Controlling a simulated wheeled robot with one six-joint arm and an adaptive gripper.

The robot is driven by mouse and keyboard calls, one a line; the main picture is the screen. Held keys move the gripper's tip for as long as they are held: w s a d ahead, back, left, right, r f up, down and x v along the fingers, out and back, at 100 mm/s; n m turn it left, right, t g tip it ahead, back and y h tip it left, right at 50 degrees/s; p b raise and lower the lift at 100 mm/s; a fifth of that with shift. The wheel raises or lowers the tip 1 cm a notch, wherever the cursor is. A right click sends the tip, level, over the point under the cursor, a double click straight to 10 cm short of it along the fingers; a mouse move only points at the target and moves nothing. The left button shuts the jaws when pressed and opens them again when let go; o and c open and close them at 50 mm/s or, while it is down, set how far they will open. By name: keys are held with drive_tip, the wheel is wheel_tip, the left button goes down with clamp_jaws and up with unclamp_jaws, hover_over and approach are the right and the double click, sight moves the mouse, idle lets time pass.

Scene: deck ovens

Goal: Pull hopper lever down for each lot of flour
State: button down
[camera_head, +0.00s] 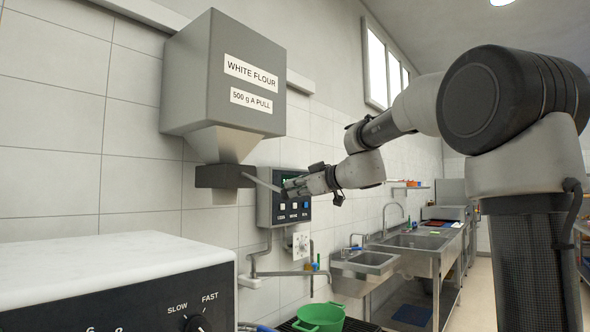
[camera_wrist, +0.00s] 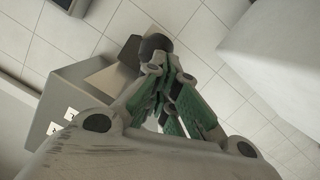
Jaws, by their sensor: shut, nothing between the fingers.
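The grey flour hopper (camera_head: 222,85), labelled WHITE FLOUR and 500 g A PULL, hangs on the tiled wall. A dark block (camera_head: 222,176) sits under its tapered outlet. A pale lever (camera_head: 262,182) sticks out from the block toward the right. My gripper (camera_head: 287,186), with green-padded fingers, is shut and empty close to the lever's outer end. I cannot tell whether it touches. In the wrist view the fingers (camera_wrist: 168,75) come together just below a dark rounded end (camera_wrist: 156,44), probably the lever's. The hopper (camera_wrist: 85,85) shows at left there.
A control panel (camera_head: 284,210) is on the wall behind my gripper. A white-topped machine (camera_head: 100,262) with a SLOW/FAST dial stands at front left. A green tub (camera_head: 320,317) is low at bottom centre. Steel sinks (camera_head: 400,255) line the wall at right.

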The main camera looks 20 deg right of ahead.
drive_tip(key=shift+w+a+f, duration=0.15)
drive_tip(key=shift+w+f, duration=0.05)
drive_tip(key=shift+f, duration=0.65)
drive_tip(key=shift+w+a+f, duration=0.15)
drive_tip(key=shift+w+f, duration=0.05)
drive_tip(key=shift+f, duration=0.6)
drive_tip(key=shift+w+a+f, duration=0.15)
drive_tip(key=shift+w+f, duration=0.05)
drive_tip(key=shift+f, duration=0.65)
